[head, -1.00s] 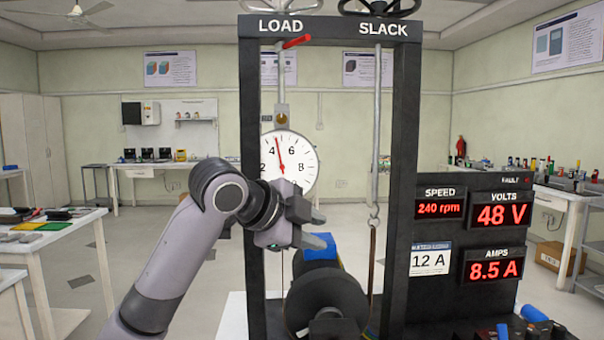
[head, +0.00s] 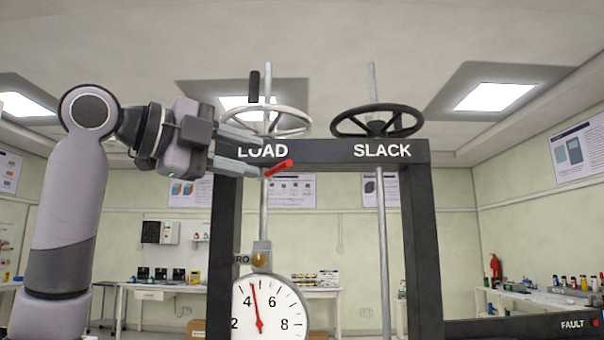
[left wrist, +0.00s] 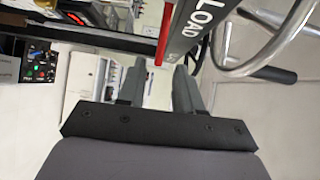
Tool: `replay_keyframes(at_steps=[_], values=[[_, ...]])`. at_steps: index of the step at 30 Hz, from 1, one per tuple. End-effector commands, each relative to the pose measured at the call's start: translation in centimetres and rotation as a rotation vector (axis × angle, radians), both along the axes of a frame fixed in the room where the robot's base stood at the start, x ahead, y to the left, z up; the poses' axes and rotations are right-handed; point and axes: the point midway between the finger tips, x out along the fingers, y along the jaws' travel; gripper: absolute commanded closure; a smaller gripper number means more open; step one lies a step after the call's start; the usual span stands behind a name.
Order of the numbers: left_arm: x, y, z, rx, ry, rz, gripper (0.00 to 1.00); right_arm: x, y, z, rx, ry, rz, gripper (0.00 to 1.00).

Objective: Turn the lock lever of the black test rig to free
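The black test rig (head: 420,240) has a top beam marked LOAD and SLACK. The red lock lever (head: 278,169) sits under the LOAD lettering at the beam's lower edge, its free end pointing right and slightly up. It also shows in the left wrist view (left wrist: 164,36), just beyond the fingertips. My left gripper (head: 250,153) is at the beam's left end, fingers apart, with the lower fingertip close to the lever's left end. In the left wrist view the gripper (left wrist: 160,66) is open and empty. Contact with the lever cannot be told. My right gripper is not in view.
A pale handwheel (head: 275,122) with a black handle (head: 254,88) stands above LOAD, close to the upper finger. A black handwheel (head: 377,121) stands above SLACK. The round dial (head: 270,310) hangs below the lever.

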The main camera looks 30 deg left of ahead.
Motion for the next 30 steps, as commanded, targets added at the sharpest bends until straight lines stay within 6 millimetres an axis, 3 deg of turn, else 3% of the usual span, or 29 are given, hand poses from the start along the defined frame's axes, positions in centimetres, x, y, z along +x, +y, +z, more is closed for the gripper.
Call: replay_keyframes(at_steps=[6,15,26,27,30], values=[[1.9,-0.7,0.0,-0.001,0.004,-0.001,0.65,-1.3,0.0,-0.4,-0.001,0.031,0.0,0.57],[5.9,-2.2,-0.3,0.0,0.002,-0.001,0.65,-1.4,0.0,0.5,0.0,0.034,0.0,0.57],[6.7,-2.6,-0.5,0.0,0.001,0.0,0.65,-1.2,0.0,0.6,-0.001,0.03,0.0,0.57],[6.7,-2.6,-0.5,0.0,0.001,0.0,0.69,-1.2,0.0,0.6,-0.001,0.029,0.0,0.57],[6.7,-2.6,-0.5,0.0,0.001,0.0,1.0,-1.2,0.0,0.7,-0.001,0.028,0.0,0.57]])
